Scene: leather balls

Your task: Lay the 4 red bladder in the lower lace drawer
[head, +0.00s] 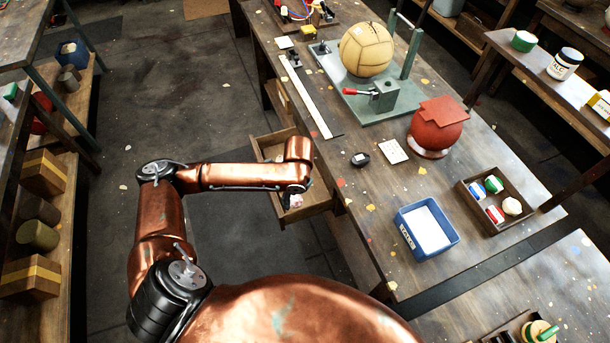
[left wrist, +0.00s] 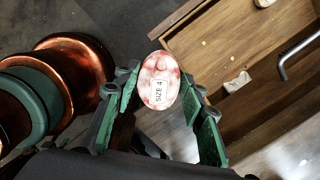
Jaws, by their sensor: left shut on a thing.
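The red bladder (left wrist: 158,97) is an oval, mottled red and white, with a "SIZE 4" label. My left gripper (left wrist: 160,88), with green fingers, is shut on it in the left wrist view. In the head view the left gripper (head: 291,200) is mostly hidden below my copper wrist, over an open wooden drawer (head: 318,206) at the bench's left side. In the left wrist view the drawer (left wrist: 215,40) is to the upper right of the bladder, with small pale scraps and a metal handle. I cannot tell whether it is the lower one. My right gripper is not in view.
The bench holds a tan ball (head: 366,50) on a green stand, a red ball (head: 438,125), a blue bin (head: 427,228) and a wooden tray (head: 478,218) with several small items. A shelf (head: 60,200) stands at the left. The floor between is clear.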

